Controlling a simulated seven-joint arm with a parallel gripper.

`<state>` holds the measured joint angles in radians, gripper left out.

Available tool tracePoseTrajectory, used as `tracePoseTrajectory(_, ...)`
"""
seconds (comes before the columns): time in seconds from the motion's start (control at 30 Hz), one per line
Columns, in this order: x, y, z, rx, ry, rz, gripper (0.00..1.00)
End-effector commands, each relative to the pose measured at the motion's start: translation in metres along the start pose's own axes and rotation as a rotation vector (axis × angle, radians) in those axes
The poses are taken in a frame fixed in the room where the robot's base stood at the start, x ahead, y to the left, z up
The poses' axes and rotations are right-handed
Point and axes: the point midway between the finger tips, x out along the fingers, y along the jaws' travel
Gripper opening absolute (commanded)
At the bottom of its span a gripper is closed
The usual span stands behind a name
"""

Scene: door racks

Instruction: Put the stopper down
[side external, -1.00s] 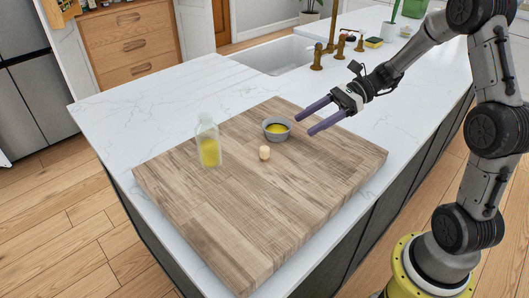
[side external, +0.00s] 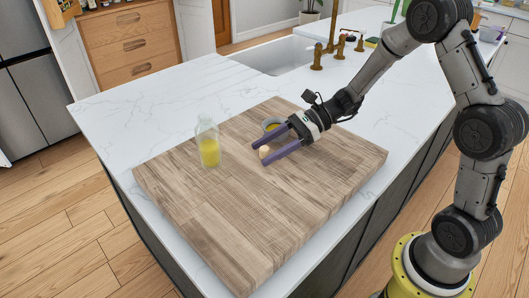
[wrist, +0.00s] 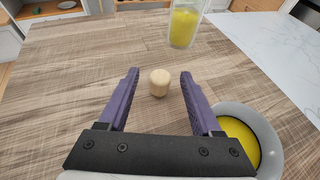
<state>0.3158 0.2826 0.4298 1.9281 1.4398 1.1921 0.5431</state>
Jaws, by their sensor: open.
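The stopper (wrist: 159,83), a small pale wooden plug, stands on the wooden board between and slightly ahead of my open fingers in the wrist view. In the side view the stopper (side external: 264,152) shows between my fingertips. My gripper (side external: 269,155) is open and low over the board, with purple fingers on either side of the stopper; in the wrist view my gripper (wrist: 159,75) shows a gap on both sides of it. A clear bottle (side external: 209,145) with yellow liquid stands upright and open-topped further left; its lower part (wrist: 184,26) shows in the wrist view.
A grey bowl (side external: 272,123) of yellow liquid sits right beside my gripper, partly hidden by it; it also shows in the wrist view (wrist: 267,122). The wooden board (side external: 225,210) is clear toward its front. A sink (side external: 278,54) lies behind.

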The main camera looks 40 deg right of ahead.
Motion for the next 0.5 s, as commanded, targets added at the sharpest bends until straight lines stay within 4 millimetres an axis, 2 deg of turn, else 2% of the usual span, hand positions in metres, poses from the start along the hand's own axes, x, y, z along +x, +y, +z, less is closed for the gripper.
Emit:
tracePoseTrajectory(0.1, 0.0089, 0.0002, 0.0001, -0.001, 0.0, 0.001, 0.66)
tracePoseTrajectory(0.33, 0.0097, -0.0003, 0.0002, -0.001, 0.0, -0.001, 0.66)
tracePoseTrajectory(0.37, 0.0096, -0.0003, 0.0002, -0.001, 0.0, -0.001, 0.62)
tracePoseTrajectory(0.5, 0.0095, -0.0003, 0.0002, -0.001, 0.0, -0.001, 0.37)
